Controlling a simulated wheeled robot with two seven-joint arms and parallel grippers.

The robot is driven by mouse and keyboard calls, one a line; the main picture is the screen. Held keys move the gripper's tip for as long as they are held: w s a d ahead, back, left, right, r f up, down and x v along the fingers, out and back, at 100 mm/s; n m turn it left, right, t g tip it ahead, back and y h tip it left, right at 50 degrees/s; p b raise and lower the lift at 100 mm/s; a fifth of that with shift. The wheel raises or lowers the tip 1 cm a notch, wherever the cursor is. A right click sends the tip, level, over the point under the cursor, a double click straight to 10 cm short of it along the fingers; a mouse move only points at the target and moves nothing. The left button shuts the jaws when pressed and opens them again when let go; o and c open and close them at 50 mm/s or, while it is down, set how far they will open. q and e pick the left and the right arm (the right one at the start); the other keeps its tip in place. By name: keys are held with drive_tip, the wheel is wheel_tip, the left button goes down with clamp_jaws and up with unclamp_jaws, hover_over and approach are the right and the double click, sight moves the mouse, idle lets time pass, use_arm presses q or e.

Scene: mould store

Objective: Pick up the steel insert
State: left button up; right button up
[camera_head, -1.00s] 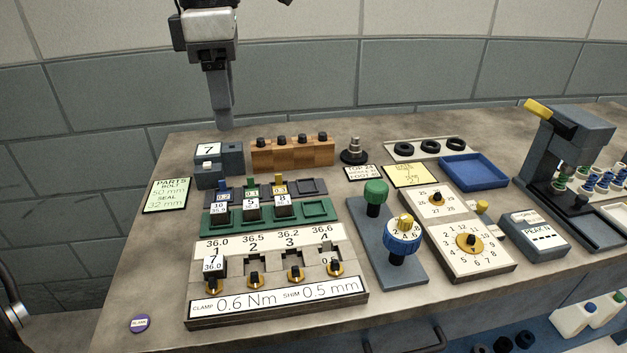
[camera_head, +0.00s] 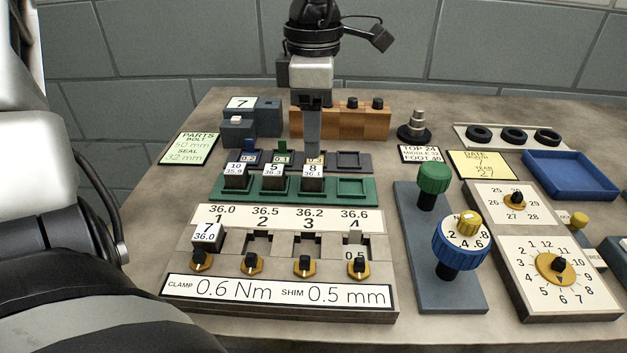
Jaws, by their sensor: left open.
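Several dark metal inserts with white number labels are in view. Those marked 10 (camera_head: 236,182), 5 (camera_head: 273,182) and 8 (camera_head: 312,184) sit in the green tray (camera_head: 351,199), whose right pocket is empty. Another insert marked 7 (camera_head: 207,238) sits in position 1 of the numbered panel (camera_head: 262,219). My left gripper (camera_head: 312,153) points down, empty, with its fingertips just above and behind insert 8. It is open, though its fingers overlap in this side-on view. It partly hides the 0.3 piece behind. My right gripper is out of view.
A blue-grey shim tray (camera_head: 348,160) and a wooden block (camera_head: 350,122) with black knobs stand behind the green tray. A green-knobbed, blue-dialled fixture (camera_head: 445,285) stands to the right. An empty blue tray (camera_head: 570,175) is at far right. My arm fills the left edge.

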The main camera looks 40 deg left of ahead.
sight(313, 171)
use_arm(q)
drive_tip(key=f, duration=0.7)
drive_tip(key=shift+w+a+f, duration=0.2)
drive_tip(key=shift+w+a, duration=0.05)
drive_tip(key=shift+c, duration=0.3)
clamp_jaws()
wheel_tip(313, 171, up, 10)
drive_tip(key=shift+p, duration=0.3)
drive_tip(key=shift+a+r, duration=0.1)
